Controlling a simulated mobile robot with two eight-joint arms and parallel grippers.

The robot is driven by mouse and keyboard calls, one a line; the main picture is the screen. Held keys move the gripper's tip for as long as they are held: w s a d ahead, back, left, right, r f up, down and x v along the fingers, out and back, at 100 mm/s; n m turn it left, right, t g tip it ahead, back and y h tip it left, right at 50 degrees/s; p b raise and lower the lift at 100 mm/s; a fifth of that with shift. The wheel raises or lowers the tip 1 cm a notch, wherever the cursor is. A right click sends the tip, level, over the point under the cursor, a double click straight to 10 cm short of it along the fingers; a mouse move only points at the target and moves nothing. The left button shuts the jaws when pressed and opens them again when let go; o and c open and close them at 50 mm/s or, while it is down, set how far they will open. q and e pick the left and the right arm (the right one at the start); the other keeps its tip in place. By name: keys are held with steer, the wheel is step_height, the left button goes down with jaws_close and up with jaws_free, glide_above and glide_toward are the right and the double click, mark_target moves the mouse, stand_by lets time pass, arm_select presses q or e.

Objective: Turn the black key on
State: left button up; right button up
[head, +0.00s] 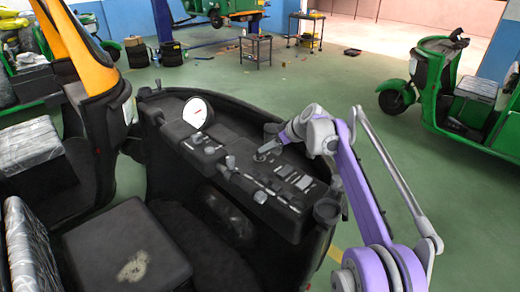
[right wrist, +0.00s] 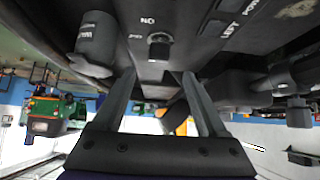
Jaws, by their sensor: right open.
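The black key (right wrist: 159,44) sticks out of the dark dashboard in the right wrist view, just beyond and between my fingertips. An upside-down "ON" label is beside it. My right gripper (right wrist: 158,74) is open, with one finger on each side of the line to the key and a gap between them. Whether a finger touches the key cannot be told. In the head view my right gripper (head: 264,152) reaches down to the dashboard (head: 232,163), and the key is too small or hidden there. My left gripper is not in view.
A grey labelled knob (right wrist: 97,42) sits left of the key in the right wrist view. The head view shows a white round gauge (head: 197,112), several switches and a lever (head: 262,196) on the dashboard. A green rickshaw (head: 462,95) stands at the right.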

steer(key=x, duration=0.8)
steer(key=shift+w, duration=0.1)
steer(key=shift+c, duration=0.2)
jaws_close()
